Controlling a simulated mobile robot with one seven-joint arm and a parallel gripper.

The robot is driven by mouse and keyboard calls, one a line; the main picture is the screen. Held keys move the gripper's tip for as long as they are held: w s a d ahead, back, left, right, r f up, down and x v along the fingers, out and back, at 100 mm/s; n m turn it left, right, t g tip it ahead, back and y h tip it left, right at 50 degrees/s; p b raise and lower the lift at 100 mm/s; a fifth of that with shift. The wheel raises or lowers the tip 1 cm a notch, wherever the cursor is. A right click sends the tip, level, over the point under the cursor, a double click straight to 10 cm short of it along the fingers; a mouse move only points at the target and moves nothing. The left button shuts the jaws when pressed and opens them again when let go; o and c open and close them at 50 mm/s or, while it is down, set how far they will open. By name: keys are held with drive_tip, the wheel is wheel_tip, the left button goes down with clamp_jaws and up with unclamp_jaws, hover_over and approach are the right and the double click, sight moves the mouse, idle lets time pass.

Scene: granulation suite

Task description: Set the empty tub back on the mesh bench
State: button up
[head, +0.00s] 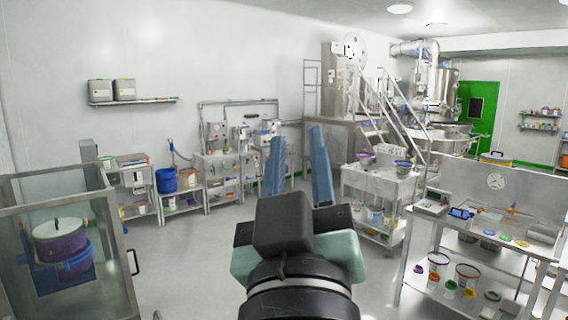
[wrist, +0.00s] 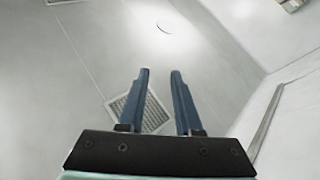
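My gripper (head: 298,150) is raised in the middle of the head view, its two blue fingers apart with nothing between them. It also shows open and empty in the wrist view (wrist: 160,80), against bare wall or ceiling surfaces. I cannot tell which vessel is the empty tub. No bench is clearly recognisable as the mesh bench; a steel bench (head: 375,183) with bowls stands right of centre.
A glass-walled cabinet (head: 110,270) at the left holds a purple lidded vessel (head: 60,243) and blue tub. A steel bench (head: 500,180) with small coloured items fills the right. Steps (head: 380,105) and processing machinery stand behind. The grey floor (head: 205,265) between is clear.

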drive_tip(key=s+a+r+m+t, duration=0.1)
drive_tip(key=s+r+m+t, duration=0.2)
drive_tip(key=s+r, duration=0.4)
drive_tip(key=shift+s+a+r+t+y, duration=0.15)
drive_tip(key=shift+s+r+t+y, duration=0.25)
drive_tip(key=shift+r, duration=0.15)
wheel_tip(320, 180, down, 4)
drive_tip(key=b, duration=0.4)
drive_tip(key=shift+w+f, duration=0.1)
drive_tip(key=shift+f, duration=0.15)
